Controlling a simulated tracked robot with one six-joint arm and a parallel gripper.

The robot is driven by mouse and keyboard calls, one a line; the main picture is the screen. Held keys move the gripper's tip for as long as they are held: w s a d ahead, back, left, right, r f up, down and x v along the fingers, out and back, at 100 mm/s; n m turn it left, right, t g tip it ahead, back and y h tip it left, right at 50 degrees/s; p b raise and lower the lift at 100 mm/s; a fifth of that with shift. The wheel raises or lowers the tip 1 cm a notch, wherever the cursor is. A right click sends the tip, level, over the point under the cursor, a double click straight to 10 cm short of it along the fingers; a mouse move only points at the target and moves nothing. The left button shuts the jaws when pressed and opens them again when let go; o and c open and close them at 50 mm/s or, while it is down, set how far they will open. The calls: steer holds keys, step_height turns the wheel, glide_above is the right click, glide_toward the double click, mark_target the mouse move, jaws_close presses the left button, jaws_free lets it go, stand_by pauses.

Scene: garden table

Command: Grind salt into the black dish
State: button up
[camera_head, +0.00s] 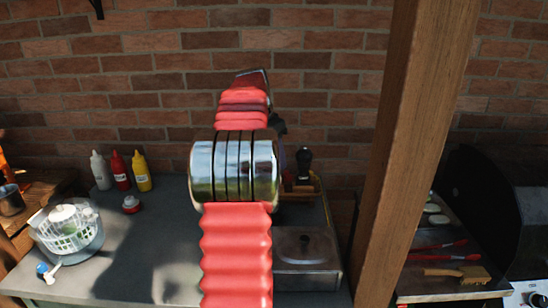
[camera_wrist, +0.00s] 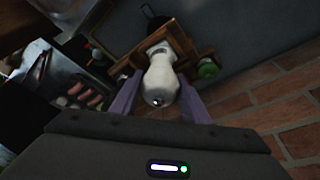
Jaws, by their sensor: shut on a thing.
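A white salt mill (camera_wrist: 160,80) with a rounded top stands between the two purple fingers of my gripper (camera_wrist: 159,90) in the wrist view. The gripper is shut on it. The mill's lower end is at a wooden caddy (camera_wrist: 127,64); I cannot tell whether it still rests in it. In the head view my red arm hides the mill and most of the gripper. I cannot make out the black dish in either view.
A black mill (camera_head: 304,160) stands in the caddy (camera_head: 313,189), also in the head view. A green-topped jar (camera_wrist: 208,68) is beside the caddy. Sauce bottles (camera_head: 121,171), a salad spinner (camera_head: 67,229) and a lidded metal box (camera_head: 306,250) stand around. A wooden post (camera_head: 410,150) rises at right.

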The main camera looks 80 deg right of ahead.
steer(key=shift+n, duration=0.3)
steer(key=n+t, duration=0.1)
steer(key=n, duration=0.2)
steer(key=shift+n+h, duration=0.3)
steer(key=shift+n, duration=0.1)
steer(key=shift+n+t, duration=0.5)
steer(key=shift+n, duration=1)
steer(key=m+g, duration=0.1)
steer(key=m, duration=0.2)
steer(key=shift+w+m, duration=0.1)
steer(key=shift+m, duration=0.2)
steer(key=shift+m+g, duration=0.5)
steer(key=shift+m, duration=1.4)
